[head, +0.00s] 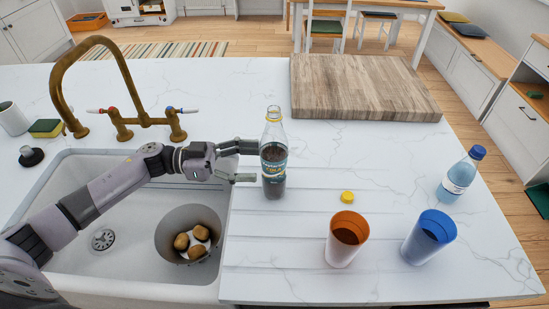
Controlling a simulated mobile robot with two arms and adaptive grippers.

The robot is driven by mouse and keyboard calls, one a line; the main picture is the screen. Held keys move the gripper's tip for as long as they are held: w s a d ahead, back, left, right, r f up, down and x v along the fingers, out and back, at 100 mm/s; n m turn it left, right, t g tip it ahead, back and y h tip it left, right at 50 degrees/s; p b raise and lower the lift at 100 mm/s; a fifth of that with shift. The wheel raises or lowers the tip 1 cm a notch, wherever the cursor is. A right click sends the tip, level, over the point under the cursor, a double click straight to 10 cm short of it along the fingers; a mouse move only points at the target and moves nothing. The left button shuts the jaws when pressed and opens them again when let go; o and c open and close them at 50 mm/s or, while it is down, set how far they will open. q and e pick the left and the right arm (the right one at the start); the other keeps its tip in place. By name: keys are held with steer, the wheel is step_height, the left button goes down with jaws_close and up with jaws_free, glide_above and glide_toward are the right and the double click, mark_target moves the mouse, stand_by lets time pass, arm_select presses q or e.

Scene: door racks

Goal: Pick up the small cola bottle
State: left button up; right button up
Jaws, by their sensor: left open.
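The small cola bottle (273,163) stands upright on the white marble counter just right of the sink. My left gripper (252,163) comes in from the left at the bottle's side. Its two fingers are apart, with the tips close to the bottle's left edge. I cannot tell whether they touch it. My right gripper is not in view.
A yellow cap (347,197), an orange cup (346,238), a blue cup (428,237) and a water bottle (461,174) stand to the right. A wooden board (363,86) lies behind. The sink (135,215) holds a pot (172,246) with potatoes; a brass faucet (125,90) rises behind.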

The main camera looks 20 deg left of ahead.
mark_target(274, 164)
arm_select(q)
steer(key=p+x, duration=0.1)
steer(key=x, duration=0.1)
steer(key=p+x, duration=0.1)
steer(key=x, duration=0.2)
steer(key=shift+d+f, duration=0.2)
steer(key=shift+d, duration=0.1)
steer(key=shift+d+f, duration=0.1)
steer(key=shift+d, duration=0.2)
steer(key=shift+a, duration=0.1)
steer(key=shift+c, duration=0.7)
jaws_close()
